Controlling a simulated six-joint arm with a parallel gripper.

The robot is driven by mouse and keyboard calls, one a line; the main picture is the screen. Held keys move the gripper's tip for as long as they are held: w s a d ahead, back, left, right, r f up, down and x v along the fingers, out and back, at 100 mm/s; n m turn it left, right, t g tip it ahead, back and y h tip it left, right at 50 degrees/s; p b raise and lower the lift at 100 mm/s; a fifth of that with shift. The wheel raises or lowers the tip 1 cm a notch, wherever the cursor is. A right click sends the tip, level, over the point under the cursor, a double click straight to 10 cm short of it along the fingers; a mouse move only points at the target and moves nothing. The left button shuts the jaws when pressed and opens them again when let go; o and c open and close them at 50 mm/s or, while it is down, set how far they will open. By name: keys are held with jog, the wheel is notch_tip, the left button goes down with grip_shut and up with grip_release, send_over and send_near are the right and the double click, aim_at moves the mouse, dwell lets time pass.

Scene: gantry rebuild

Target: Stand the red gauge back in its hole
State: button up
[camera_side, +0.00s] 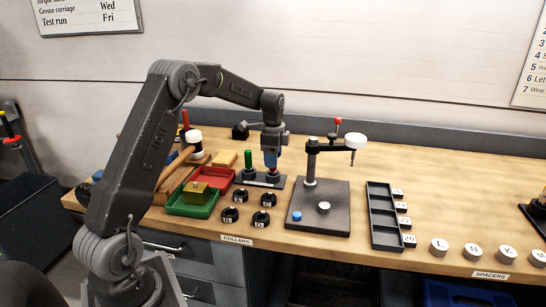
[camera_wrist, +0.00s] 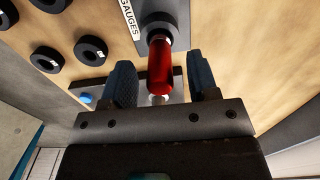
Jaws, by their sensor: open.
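The red gauge (camera_wrist: 160,65) is between the fingers of my gripper (camera_wrist: 161,84) in the wrist view, with a gap on both sides. Its far end meets a dark round socket (camera_wrist: 178,30) beside the GAUGES label, and it looks seated there. In the side view my gripper (camera_side: 270,158) is low over the right part of the gauge stand (camera_side: 255,180), fingers open. Little of the red gauge shows there behind the fingers. A green gauge (camera_side: 248,160) stands upright at the stand's left.
Black collars (camera_side: 261,219) lie in front of the stand. Red (camera_side: 222,179) and green (camera_side: 175,206) trays are to its left. A dark fixture plate (camera_side: 335,190) with a clamp arm (camera_side: 328,148) is close on the right. A black slotted tray (camera_side: 376,190) lies beyond.

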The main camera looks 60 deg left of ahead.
notch_tip(320, 180, up, 14)
dwell(0.6)
jog(key=shift+f, duration=0.1)
dwell(0.4)
